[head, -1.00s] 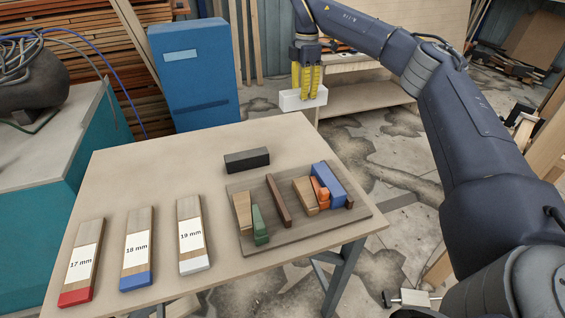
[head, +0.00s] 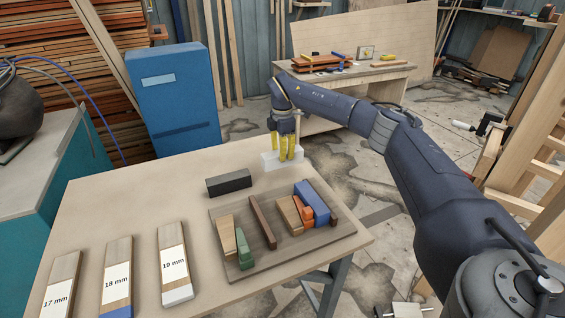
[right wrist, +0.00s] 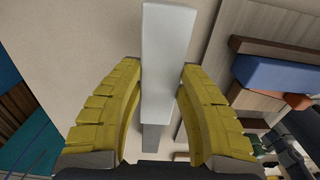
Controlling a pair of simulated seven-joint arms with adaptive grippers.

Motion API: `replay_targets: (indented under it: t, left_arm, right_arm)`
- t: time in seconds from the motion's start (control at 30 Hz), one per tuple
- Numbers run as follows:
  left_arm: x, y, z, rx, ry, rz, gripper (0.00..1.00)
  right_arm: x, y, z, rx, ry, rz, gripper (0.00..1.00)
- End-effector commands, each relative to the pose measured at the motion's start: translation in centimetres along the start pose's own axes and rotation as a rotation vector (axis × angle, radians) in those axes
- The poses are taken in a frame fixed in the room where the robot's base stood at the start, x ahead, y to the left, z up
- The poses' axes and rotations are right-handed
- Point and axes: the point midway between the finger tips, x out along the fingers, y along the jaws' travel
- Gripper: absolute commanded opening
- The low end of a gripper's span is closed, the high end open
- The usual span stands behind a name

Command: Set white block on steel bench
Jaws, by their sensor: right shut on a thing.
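The white block (head: 267,161) is at the far right edge of the tan-topped table (head: 120,215), which has a grey metal leg. I cannot tell whether this table is the steel bench, or whether the block touches its top. My right gripper (head: 285,154) points down and is shut on the block, its yellow fingers hiding the block's middle. In the right wrist view the block (right wrist: 168,45) stands out lengthwise between both fingers (right wrist: 160,95), with the tan top beneath. My left gripper is not in view.
A dark block (head: 229,183) lies left of the gripper. A brown tray (head: 285,252) with several coloured pieces lies in front of it. Labelled 17, 18 (head: 117,275) and 19 mm strips lie front left. Another bench (head: 375,73) stands behind.

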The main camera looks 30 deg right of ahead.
Motion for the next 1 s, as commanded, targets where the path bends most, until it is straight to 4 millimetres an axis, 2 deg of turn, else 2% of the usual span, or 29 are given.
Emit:
replay_targets:
  t: [0.17,0.43,0.87,0.9,1.0]
  left_arm:
    - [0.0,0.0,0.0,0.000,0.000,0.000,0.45]
    - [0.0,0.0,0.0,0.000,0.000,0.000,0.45]
    - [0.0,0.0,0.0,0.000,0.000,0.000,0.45]
    - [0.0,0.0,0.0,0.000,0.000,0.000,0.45]
    - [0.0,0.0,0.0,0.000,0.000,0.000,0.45]
  right_arm:
    - [0.9,-0.1,0.0,0.000,0.000,-0.002,0.00]
    - [4.0,0.0,0.0,0.001,0.001,-0.002,0.00]
    - [4.6,0.0,0.0,0.001,0.000,-0.001,0.00]
    - [4.7,0.0,0.0,0.001,0.000,-0.001,0.39]
    - [4.6,0.0,0.0,0.001,0.000,-0.001,0.50]
